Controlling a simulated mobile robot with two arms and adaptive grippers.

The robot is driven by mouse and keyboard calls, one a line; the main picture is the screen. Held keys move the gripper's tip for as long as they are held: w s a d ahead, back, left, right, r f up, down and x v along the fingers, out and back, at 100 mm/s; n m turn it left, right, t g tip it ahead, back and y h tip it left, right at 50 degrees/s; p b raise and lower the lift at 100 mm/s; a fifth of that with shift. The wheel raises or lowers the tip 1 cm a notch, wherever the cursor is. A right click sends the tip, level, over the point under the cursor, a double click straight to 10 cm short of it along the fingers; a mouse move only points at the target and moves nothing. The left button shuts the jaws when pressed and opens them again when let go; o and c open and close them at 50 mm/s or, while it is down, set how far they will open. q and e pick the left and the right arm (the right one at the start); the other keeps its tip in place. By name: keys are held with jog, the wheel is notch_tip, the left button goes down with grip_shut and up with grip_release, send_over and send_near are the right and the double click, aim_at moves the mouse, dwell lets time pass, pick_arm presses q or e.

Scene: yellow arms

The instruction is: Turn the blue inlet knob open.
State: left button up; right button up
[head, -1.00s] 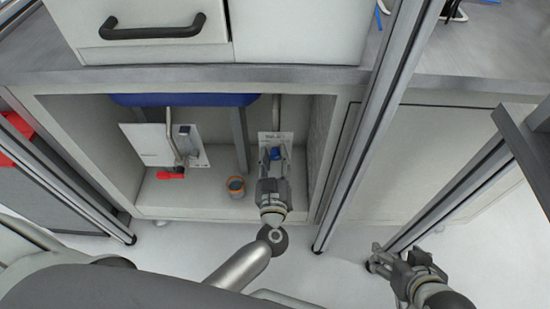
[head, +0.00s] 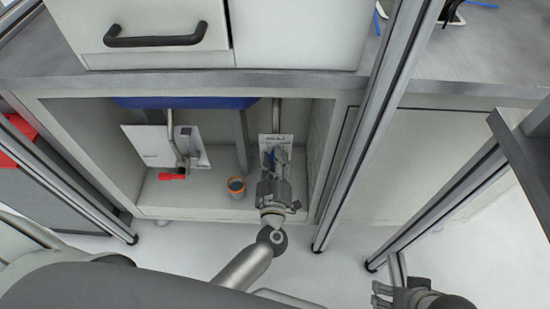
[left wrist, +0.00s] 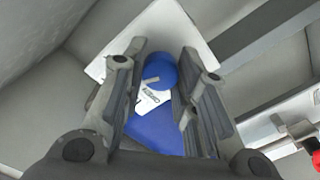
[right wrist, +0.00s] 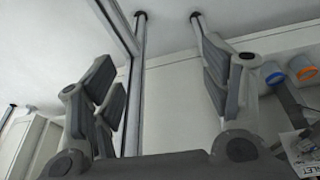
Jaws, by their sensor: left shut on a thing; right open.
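The blue inlet knob (head: 267,159) is in the right part of the open cabinet bay, in front of a white plate (head: 281,139). The head view shows only a little of its blue beside my left gripper (head: 275,157). In the left wrist view the knob (left wrist: 143,128) shows as a round hub and a long blue lever with a white label, between the two fingers of my left gripper (left wrist: 160,88). These fingers are shut on it. My right gripper (head: 394,291) is open and empty, low at the right outside the bay; its spread fingers show in the right wrist view (right wrist: 160,95).
A red handle (head: 172,177) on a pipe with a white plate is at the left of the bay. A metal post (head: 350,165) rises between my two grippers.

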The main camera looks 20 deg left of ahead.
pick_arm(q)
jog(key=n, duration=0.6)
jog(key=shift+f+n, duration=0.1)
jog(key=shift+n, duration=0.6)
jog(key=n+b, duration=0.1)
jog(key=n, duration=0.4)
jog(key=shift+a+b, duration=0.1)
jog(key=shift+b, duration=0.25)
jog(key=shift+n, duration=0.6)
pick_arm(e)
jog(key=w+a+r+t+y, duration=0.1)
jog(key=w+t, duration=0.3)
jog(key=w, duration=0.4)
jog(key=shift+w+a+r+t, duration=0.15)
jog(key=shift+a+r+t, duration=0.15)
jog(key=shift+a+r, duration=0.55)
pick_arm(q)
jog(key=o, duration=1)
